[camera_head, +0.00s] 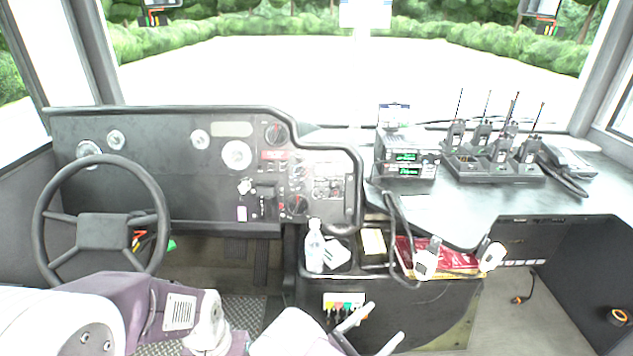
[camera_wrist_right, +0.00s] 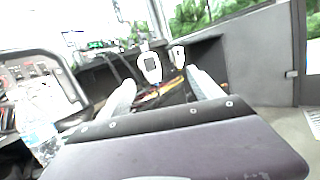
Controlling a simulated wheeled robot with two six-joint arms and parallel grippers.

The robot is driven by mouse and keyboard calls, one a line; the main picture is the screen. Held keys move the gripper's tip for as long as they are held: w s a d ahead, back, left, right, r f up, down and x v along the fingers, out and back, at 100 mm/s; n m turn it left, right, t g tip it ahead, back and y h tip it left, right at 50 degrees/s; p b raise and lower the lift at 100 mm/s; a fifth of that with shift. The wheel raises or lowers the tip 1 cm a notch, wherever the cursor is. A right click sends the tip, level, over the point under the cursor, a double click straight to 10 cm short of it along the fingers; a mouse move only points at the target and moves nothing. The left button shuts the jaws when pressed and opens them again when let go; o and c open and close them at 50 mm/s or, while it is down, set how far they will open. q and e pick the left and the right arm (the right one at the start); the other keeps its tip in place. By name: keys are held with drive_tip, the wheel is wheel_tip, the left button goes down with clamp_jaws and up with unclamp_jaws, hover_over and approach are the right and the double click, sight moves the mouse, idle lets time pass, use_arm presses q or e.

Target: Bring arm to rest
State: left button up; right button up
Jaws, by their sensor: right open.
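My right gripper (camera_head: 387,320) is at the bottom middle of the head view, in front of the dark console. Its two pale fingers are spread apart with nothing between them. In the right wrist view the fingers (camera_wrist_right: 160,88) are also apart and empty, pointing toward the handheld microphones. My left arm (camera_head: 170,312) comes in at the lower left, its purple and white links in front of the steering wheel. Its gripper fingers are not visible.
A steering wheel (camera_head: 102,222) stands at left. A clear bottle (camera_head: 314,250) is on the console beside a red packet (camera_head: 447,252) and two hanging microphones (camera_head: 426,262) (camera_head: 491,256). A radio charger (camera_head: 492,170) with several handsets sits on the right shelf. The floor at lower right (camera_head: 540,325) is mostly clear.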

drive_tip(key=s+d+r+m+g+h, duration=0.1)
drive_tip(key=d+r+m+g, duration=0.7)
drive_tip(key=d+m+g, duration=0.4)
drive_tip(key=s+d+f+m+g+y, duration=0.1)
drive_tip(key=s+d+m+g+y, duration=0.25)
drive_tip(key=s, duration=0.25)
drive_tip(key=s+d+f+m+g+y, duration=0.1)
drive_tip(key=s+d+m+g+y, duration=0.1)
drive_tip(key=s+y, duration=0.25)
drive_tip(key=a+f+m+t+y, duration=0.6)
drive_tip(key=a+y, duration=0.4)
drive_tip(key=a, duration=0.3)
use_arm(q)
wheel_tip(320, 180, up, 23)
drive_tip(key=w+p, duration=0.1)
drive_tip(key=p, duration=2.1)
drive_tip(key=shift+d+f+p, duration=0.15)
drive_tip(key=shift+d+p, duration=0.2)
drive_tip(key=shift+d, duration=0.05)
use_arm(e)
drive_tip(key=w+r+m, duration=0.1)
drive_tip(key=w+r, duration=0.2)
drive_tip(key=r, duration=1.9)
drive_tip(key=shift+r, duration=0.25)
